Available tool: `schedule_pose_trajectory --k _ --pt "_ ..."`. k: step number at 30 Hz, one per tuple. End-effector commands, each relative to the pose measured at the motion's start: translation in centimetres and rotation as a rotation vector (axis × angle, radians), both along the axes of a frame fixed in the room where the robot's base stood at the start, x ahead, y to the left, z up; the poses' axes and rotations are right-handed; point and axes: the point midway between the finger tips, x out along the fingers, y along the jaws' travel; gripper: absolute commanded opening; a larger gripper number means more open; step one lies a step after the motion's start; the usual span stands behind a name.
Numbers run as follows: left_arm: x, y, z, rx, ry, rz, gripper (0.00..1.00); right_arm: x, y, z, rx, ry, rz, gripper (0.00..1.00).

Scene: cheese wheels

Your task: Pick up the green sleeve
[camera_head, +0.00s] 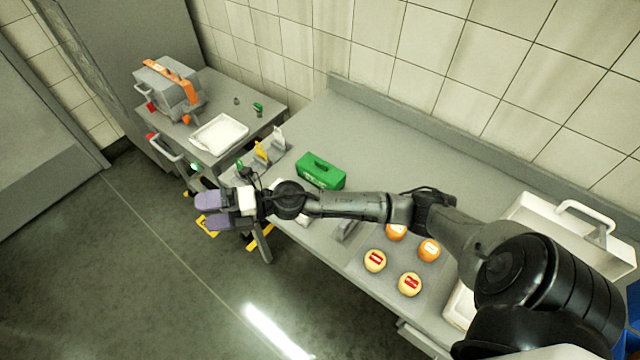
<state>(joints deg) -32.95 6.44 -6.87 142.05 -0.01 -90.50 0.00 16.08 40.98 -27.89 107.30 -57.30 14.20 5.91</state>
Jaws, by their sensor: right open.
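My right gripper (212,212) reaches across the counter from the right, its purple-tipped fingers apart and empty over the floor past the counter's left end. A small green upright piece (239,166) shows just behind its wrist, in line with a yellow one (261,150) and a grey one (278,137). It may be the green sleeve; its lower part is hidden by my wrist. A larger green box (321,172) stands on the counter behind my forearm. My left gripper is not in view.
The grey counter (385,150) is clear toward the wall. Several cheese wheels (410,284) lie right of my forearm. A side table holds a white tray (219,134), a grey machine (168,88) and a small green item (258,106). A white-handled case (568,225) stands at right.

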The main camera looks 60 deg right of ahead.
Motion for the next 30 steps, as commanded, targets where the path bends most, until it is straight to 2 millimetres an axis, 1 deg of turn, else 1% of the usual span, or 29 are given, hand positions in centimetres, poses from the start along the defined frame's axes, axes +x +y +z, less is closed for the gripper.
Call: schedule_pose_trajectory --k 1,2,3,5,6,8,9,11,12,14,15,18,21,24,26,29,30 --pt "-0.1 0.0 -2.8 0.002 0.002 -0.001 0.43 0.9 -1.0 -2.7 -0.147 -0.034 0.074 1.00" --pt "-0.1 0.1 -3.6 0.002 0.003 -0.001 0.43 1.2 -1.6 -3.8 -0.236 -0.043 0.122 1.00" --pt "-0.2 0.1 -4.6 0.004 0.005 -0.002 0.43 1.6 -2.8 -5.3 -0.357 -0.047 0.180 1.00" --pt "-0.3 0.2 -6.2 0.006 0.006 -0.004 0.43 2.1 -5.4 -7.5 -0.540 -0.029 0.255 1.00" --pt "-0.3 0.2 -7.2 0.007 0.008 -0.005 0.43 2.4 -7.5 -8.9 -0.657 -0.003 0.297 1.00" --pt "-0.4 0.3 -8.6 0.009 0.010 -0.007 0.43 2.6 -11.1 -10.7 -0.826 0.055 0.346 1.00" --pt "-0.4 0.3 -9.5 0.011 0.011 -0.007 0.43 2.7 -13.8 -11.5 -0.929 0.103 0.369 1.00" --pt "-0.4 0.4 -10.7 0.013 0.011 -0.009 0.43 2.6 -18.0 -12.5 -1.066 0.190 0.393 1.00" --pt "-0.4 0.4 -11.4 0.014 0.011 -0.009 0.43 2.2 -20.7 -12.8 -1.145 0.254 0.403 1.00" --pt "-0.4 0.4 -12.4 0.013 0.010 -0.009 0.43 1.6 -24.7 -13.0 -1.245 0.353 0.407 1.00" --pt "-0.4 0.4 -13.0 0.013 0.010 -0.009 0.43 1.0 -27.0 -13.0 -1.300 0.419 0.409 1.00" --pt "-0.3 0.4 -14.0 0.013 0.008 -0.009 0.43 -0.5 -32.1 -12.5 -1.399 0.570 0.401 1.00" --pt "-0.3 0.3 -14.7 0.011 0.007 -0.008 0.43 -2.0 -35.5 -11.9 -1.454 0.688 0.391 1.00" --pt "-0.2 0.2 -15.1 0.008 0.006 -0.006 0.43 -3.0 -37.5 -11.5 -1.482 0.767 0.384 1.00" --pt "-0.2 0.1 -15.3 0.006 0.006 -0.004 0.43 -3.4 -38.2 -11.6 -1.489 0.795 0.382 1.00" --pt "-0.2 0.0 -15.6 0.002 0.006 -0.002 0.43 -3.8 -38.7 -12.8 -1.495 0.818 0.382 1.00" --pt "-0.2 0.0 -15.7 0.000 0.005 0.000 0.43 -3.8 -38.7 -13.5 -1.497 0.820 0.382 1.00"
